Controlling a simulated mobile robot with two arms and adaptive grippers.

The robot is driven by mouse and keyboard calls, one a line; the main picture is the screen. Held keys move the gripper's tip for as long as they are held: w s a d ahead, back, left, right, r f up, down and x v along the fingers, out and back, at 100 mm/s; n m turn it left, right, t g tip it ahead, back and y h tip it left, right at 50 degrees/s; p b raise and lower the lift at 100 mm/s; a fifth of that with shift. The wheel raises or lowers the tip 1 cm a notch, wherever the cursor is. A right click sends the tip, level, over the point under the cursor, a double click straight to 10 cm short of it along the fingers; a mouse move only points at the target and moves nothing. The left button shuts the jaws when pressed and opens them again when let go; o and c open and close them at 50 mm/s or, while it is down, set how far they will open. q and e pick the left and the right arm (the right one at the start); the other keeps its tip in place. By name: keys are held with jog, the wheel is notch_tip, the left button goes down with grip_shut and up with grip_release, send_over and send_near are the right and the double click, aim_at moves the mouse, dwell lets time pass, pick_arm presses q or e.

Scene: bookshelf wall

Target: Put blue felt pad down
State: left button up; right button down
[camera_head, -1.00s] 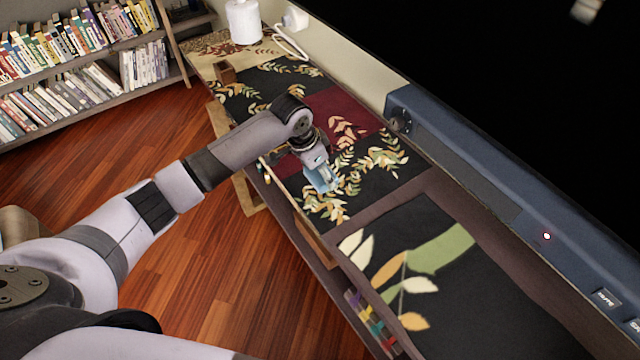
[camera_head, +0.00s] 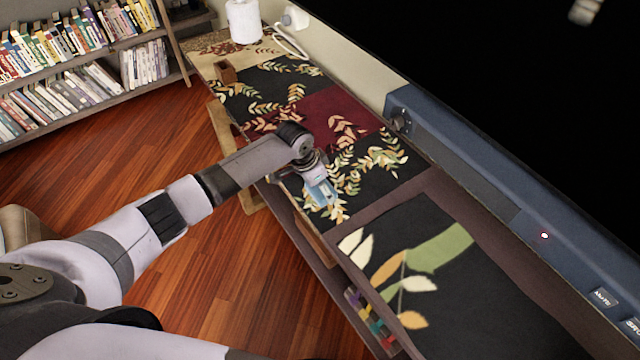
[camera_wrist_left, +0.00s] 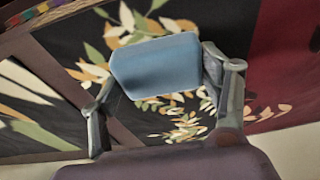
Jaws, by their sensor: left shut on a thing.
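The blue felt pad (camera_wrist_left: 157,66) is a light blue block with rounded edges. In the left wrist view it sits between the two fingers of my left gripper (camera_wrist_left: 160,92), which is shut on it. In the head view the pad (camera_head: 322,195) shows at the tip of my left gripper (camera_head: 318,188), over the leaf-patterned dark cloth (camera_head: 384,178) on the long shelf. I cannot tell whether the pad touches the cloth. My right gripper is not in view.
A wooden block (camera_head: 226,72) and a white cylinder (camera_head: 243,22) stand at the shelf's far end. A blue-grey bar (camera_head: 480,185) runs along the back. A second leaf-patterned cloth (camera_head: 440,285) lies nearer. Coloured items (camera_head: 368,318) sit below the front edge. Bare cloth surrounds the gripper.

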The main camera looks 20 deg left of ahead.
pick_arm(q)
jog(key=o, duration=1.6)
jog(key=shift+c, duration=0.2)
jog(key=shift+b, duration=0.4)
jog(key=v, duration=1.7)
jog(key=shift+a+r, duration=0.3)
jog(key=shift+a, duration=0.05)
jog(key=shift+s+f, duration=0.1)
